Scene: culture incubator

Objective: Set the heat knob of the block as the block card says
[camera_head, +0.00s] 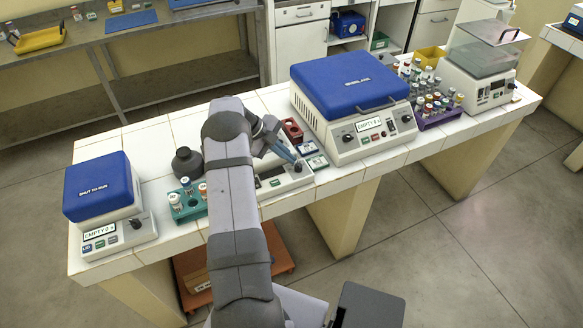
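The block appears to be the low white device (285,182) in the middle of the bench, partly hidden behind my arm. It has a small dark display and a green button on its front. A small dark knob (298,166) stands at its right end. My gripper (292,158) reaches down over the block with its tips close to this knob; I cannot tell whether they touch it or how far apart they are. Two small cards, one behind (307,148) and one in front (318,161), lie right of the knob. Their writing is too small to read, as is the knob's setting.
A large blue-lidded centrifuge (350,85) stands to the right, a smaller blue-lidded one (100,190) at the left end. A green tube rack (188,207) and dark flask (187,164) are left of my arm. A red rack (292,130) stands behind the gripper.

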